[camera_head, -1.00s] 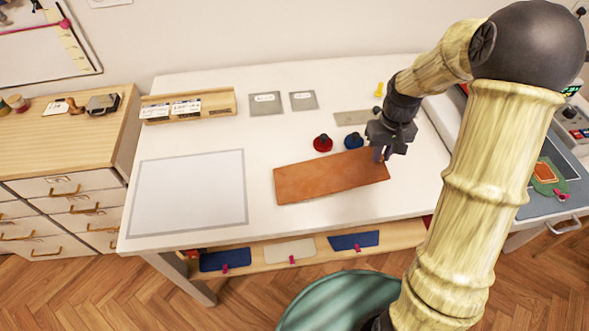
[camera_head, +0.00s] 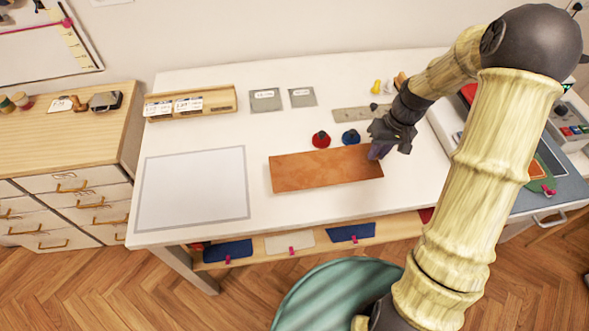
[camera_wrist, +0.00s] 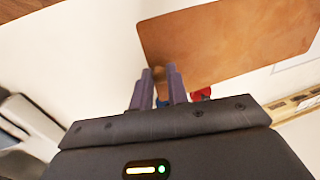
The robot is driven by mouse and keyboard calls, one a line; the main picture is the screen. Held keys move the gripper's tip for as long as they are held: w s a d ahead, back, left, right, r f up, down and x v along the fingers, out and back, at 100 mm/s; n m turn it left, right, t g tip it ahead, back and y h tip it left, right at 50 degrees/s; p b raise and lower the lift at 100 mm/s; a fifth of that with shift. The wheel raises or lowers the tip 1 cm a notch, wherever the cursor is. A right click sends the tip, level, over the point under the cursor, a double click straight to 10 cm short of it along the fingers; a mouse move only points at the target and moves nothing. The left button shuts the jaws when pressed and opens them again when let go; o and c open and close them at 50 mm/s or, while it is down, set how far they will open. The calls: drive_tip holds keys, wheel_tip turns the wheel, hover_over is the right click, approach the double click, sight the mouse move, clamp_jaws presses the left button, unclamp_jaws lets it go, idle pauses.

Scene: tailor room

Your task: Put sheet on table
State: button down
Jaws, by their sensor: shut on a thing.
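The brown sheet (camera_head: 322,171) is a leather-like rectangle over the middle of the white table (camera_head: 215,95). My gripper (camera_head: 378,153) is at its right end, shut on that edge. In the wrist view the sheet (camera_wrist: 235,42) reaches up and right from my fingertips (camera_wrist: 165,72). I cannot tell how far the sheet is above the tabletop. A grey-outlined white rectangle (camera_head: 193,188) on the left part of the table is empty.
Red (camera_head: 321,139) and blue (camera_head: 351,137) knobbed pieces stand just behind the sheet. Two grey cards (camera_head: 265,99) and a wooden rack (camera_head: 190,103) lie along the back. A teal round seat (camera_head: 320,295) is in front. The table's left front is clear.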

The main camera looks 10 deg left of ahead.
sight(375, 164)
drive_tip(key=shift+s+d, duration=0.1)
drive_tip(key=shift+f, duration=0.1)
drive_tip(key=shift+f, duration=0.35)
drive_tip(key=x, duration=0.2)
drive_tip(key=d+p+x, duration=0.1)
drive_tip(key=x, duration=0.2)
drive_tip(key=shift+w, duration=0.25)
drive_tip(key=shift+d+p+x, duration=0.2)
drive_tip(key=shift+p+x, duration=0.15)
drive_tip(key=shift+x, duration=0.7)
drive_tip(key=shift+d+p+x, duration=0.25)
drive_tip(key=shift+p+x, duration=0.05)
drive_tip(key=shift+x, duration=0.7)
drive_tip(key=c, duration=1.4)
unclamp_jaws()
drive_tip(key=shift+f, duration=0.1)
drive_tip(key=shift+o, duration=0.2)
drive_tip(key=shift+w+d, duration=0.1)
